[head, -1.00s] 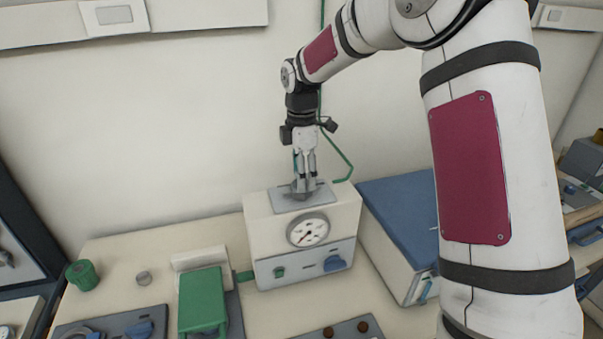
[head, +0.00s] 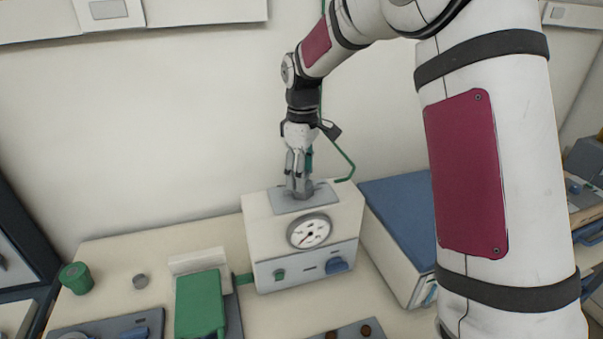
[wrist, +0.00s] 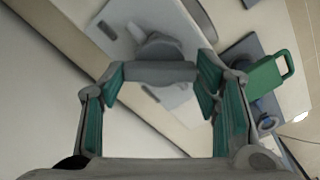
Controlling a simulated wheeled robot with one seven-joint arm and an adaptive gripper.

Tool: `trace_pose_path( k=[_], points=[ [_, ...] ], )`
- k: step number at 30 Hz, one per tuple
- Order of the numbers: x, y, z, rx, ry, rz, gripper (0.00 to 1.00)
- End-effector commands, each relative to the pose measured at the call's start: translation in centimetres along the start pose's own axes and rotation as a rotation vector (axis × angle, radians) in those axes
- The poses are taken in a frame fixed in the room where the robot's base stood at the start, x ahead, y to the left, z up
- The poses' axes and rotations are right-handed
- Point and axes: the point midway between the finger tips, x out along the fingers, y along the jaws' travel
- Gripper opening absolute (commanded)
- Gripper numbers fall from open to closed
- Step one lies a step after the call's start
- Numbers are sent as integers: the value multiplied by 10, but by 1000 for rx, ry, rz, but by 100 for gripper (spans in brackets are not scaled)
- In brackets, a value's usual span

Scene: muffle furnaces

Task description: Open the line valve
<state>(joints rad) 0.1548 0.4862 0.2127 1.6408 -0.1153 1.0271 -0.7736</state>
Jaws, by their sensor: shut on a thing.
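The line valve is a grey bar handle on a round hub, seen in the wrist view (wrist: 160,71). It stands on a grey plate (head: 325,196) on top of a cream box with a round gauge (head: 310,231). My gripper (head: 298,188) points straight down over the plate, its fingers around the handle. In the wrist view the green-padded fingers (wrist: 160,75) are at the two ends of the bar, shut on it. In the head view the fingers hide most of the handle. The gauge needle points to the lower left.
A blue-topped box (head: 398,215) stands close on the right. A green clamp-like block (head: 200,304) and a green cylinder (head: 76,278) stand on the bench to the left. A green pipe (head: 345,160) runs up the wall behind my gripper.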

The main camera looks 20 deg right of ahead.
Motion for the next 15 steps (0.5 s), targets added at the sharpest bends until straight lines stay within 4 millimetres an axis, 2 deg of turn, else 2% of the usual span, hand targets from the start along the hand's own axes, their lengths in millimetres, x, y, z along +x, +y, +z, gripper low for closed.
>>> trace_pose_path(
  k=[15],
  points=[
    [0,1,-1,485,1,2,29]
  ],
)
